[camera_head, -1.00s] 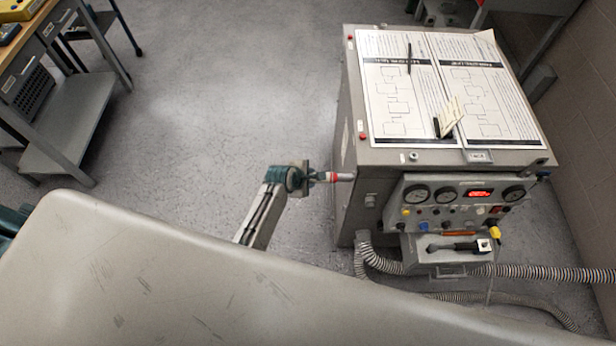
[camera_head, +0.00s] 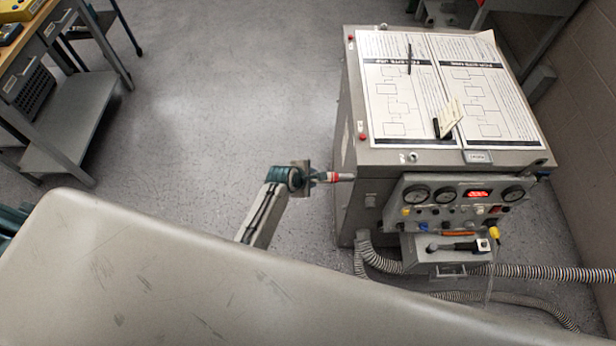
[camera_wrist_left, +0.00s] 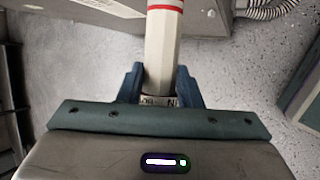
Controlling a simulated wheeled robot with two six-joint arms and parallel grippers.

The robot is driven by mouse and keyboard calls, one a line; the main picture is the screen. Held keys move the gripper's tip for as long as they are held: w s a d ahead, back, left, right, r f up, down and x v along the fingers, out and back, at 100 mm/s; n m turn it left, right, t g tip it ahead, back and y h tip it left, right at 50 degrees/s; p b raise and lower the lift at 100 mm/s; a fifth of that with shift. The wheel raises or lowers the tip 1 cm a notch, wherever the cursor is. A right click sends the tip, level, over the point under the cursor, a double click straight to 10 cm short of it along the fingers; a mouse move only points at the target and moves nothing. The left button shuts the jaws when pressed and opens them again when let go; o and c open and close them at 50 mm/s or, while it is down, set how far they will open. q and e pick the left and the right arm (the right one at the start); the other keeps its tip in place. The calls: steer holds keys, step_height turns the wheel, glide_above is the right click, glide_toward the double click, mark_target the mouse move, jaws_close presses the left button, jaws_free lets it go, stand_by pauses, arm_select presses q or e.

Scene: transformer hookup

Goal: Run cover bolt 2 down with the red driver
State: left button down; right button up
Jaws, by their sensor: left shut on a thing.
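My left gripper (camera_head: 310,177) is shut on a pale driver with a red band (camera_head: 333,177). The driver points right, its end at or close to the left side of the grey cabinet (camera_head: 345,110); I cannot tell if they touch. In the left wrist view the driver's pale handle (camera_wrist_left: 161,50) stands between the blue fingers of my left gripper (camera_wrist_left: 160,88). Red bolt-like heads show on the cabinet top's left edge, one far (camera_head: 350,38) and one near (camera_head: 362,136). I cannot tell which is bolt 2. My right gripper is not in view.
Paper diagrams (camera_head: 395,95) with a pen and a tag cover the cabinet top. A gauge panel (camera_head: 460,200), a shelf with a black-handled tool (camera_head: 458,246) and striped hoses (camera_head: 540,272) are at its front. A workbench (camera_head: 75,110) stands left; floor between is clear.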

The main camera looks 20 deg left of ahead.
arm_select(q)
steer(key=shift+w+d+r+p, duration=0.15)
steer(key=shift+d+p, duration=0.35)
steer(key=shift+p, duration=0.55)
stand_by(2.5)
stand_by(0.5)
steer(key=shift+s+a+p, duration=0.2)
steer(key=shift+a, duration=0.55)
steer(key=shift+s+a+p, duration=0.2)
steer(key=shift+a+p, duration=0.05)
steer(key=shift+a, duration=0.45)
steer(key=shift+s+a+p, duration=0.2)
steer(key=shift+a, duration=0.55)
